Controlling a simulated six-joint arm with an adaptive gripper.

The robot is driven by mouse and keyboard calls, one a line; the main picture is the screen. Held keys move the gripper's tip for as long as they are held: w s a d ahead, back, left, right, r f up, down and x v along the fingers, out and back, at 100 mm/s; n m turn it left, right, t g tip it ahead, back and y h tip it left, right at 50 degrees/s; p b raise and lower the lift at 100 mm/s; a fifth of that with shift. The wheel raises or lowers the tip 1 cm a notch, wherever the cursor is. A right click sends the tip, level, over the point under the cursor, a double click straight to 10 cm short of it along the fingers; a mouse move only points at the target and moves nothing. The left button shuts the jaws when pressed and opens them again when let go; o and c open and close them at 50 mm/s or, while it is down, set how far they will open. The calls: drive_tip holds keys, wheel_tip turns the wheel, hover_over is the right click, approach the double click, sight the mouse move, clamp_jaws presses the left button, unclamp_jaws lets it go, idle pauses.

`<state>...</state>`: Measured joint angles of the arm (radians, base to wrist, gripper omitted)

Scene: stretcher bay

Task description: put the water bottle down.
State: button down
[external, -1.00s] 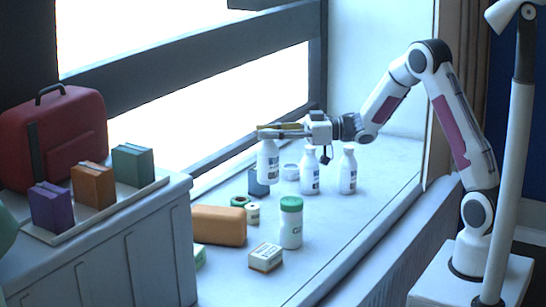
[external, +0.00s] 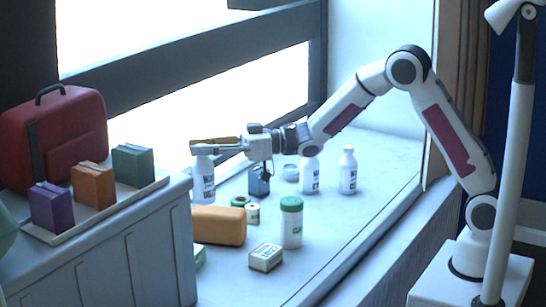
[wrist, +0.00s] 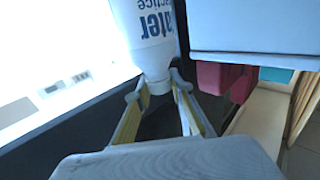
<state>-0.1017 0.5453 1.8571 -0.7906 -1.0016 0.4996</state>
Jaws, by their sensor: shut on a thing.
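The white water bottle (external: 203,182) with blue lettering is held at its neck by my gripper (external: 204,147), at the left end of the window sill beside the grey cabinet. It looks upright; I cannot tell whether its base touches the sill. In the wrist view the bottle (wrist: 150,28) fills the top middle, its lettering upside down, and my gripper's two fingers (wrist: 160,88) close around its neck. Its base is out of that view. Two similar white bottles stand further right on the sill, one (external: 309,176) nearer and one (external: 348,170) beyond it.
An orange block (external: 219,226), a green-capped bottle (external: 291,224), a small box (external: 266,257), a blue item (external: 259,181) and small rolls (external: 252,213) crowd the sill. The cabinet (external: 100,255) bears a red case (external: 75,140) and coloured boxes. The sill's right end is clear.

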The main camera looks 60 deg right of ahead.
drive_tip(key=s+a, duration=0.1)
drive_tip(key=a, duration=0.9)
drive_tip(key=shift+s+r+y, duration=0.25)
drive_tip(key=shift+r+y, duration=0.05)
drive_tip(key=shift+r, duration=0.1)
drive_tip(key=shift+f, duration=0.1)
wheel_tip(320, 180, down, 6)
drive_tip(key=shift+f, duration=0.1)
drive_tip(key=shift+f, duration=1.95)
drive_tip(key=c, duration=1.8)
unclamp_jaws()
